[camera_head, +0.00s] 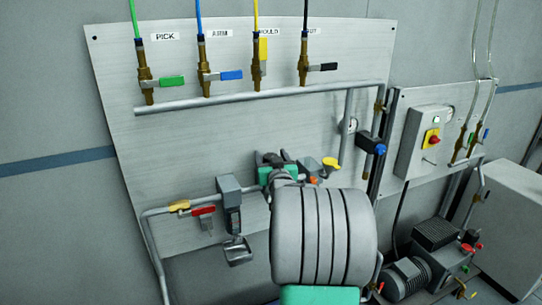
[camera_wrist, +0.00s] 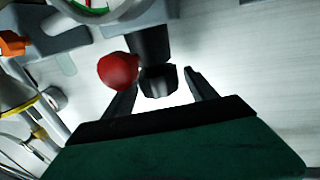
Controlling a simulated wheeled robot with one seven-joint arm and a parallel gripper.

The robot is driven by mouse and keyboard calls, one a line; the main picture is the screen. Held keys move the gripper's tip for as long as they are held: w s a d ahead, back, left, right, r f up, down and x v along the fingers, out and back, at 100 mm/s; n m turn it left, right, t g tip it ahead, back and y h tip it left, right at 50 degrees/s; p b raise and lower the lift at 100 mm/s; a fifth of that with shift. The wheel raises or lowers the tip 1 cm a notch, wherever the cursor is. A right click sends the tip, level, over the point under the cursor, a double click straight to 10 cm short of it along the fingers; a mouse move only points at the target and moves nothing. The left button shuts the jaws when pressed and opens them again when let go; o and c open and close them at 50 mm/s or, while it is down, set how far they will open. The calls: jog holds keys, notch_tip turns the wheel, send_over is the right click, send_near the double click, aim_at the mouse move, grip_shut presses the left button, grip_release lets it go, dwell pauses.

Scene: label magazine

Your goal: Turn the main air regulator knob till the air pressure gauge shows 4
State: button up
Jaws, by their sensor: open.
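A black knob (camera_wrist: 158,82), which looks like the regulator knob, is in the wrist view below a dark cylindrical body (camera_wrist: 152,42). My gripper (camera_wrist: 160,81) is open, with one finger on each side of the knob; I see a gap on the right side. Whether the left finger touches it I cannot tell. Part of a gauge (camera_wrist: 92,5) with green and red markings is cut off at the top edge, so its reading does not show. In the head view my gripper (camera_head: 278,165) is in front of the panel, and my arm hides the regulator there.
A red round part (camera_wrist: 118,70) is close beside the left finger. On the panel (camera_head: 230,130) are a pipe with several coloured valves, a red-handled valve (camera_head: 203,211), a grey unit (camera_head: 230,195) and a yellow knob (camera_head: 331,164). A switch box (camera_head: 424,140) and pump (camera_head: 412,275) are at right.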

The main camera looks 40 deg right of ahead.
jog(key=shift+c, duration=0.3)
jog(key=c, duration=1.3)
jog(key=shift+f+b, duration=0.15)
jog(key=shift+b, duration=0.4)
jog(key=y+b, duration=0.1)
jog(key=b, duration=0.1)
jog(key=n+t+y+b, duration=0.1)
jog(key=b, duration=0.1)
jog(key=shift+d+f+n, duration=0.1)
jog(key=shift+f+n, duration=0.2)
jog(key=n+t+y+b, duration=0.1)
jog(key=n+y+b, duration=0.1)
jog(key=b, duration=0.3)
jog(key=shift+y, duration=0.8)
jog(key=n+y, duration=0.1)
jog(key=y, duration=0.1)
jog(key=n+y+b, duration=0.1)
jog(key=shift+r+n+y, duration=0.3)
jog(key=shift+r+y, duration=0.05)
jog(key=shift+y, duration=0.05)
jog(key=shift+a+r+n+y+p, duration=0.1)
jog(key=shift+n+y+p, duration=0.45)
jog(key=shift+y, duration=0.4)
jog(key=shift+a+r+n+y+p, duration=0.1)
jog(key=shift+n+y+p, duration=0.45)
jog(key=shift+y, duration=0.4)
jog(key=shift+n+y, duration=0.3)
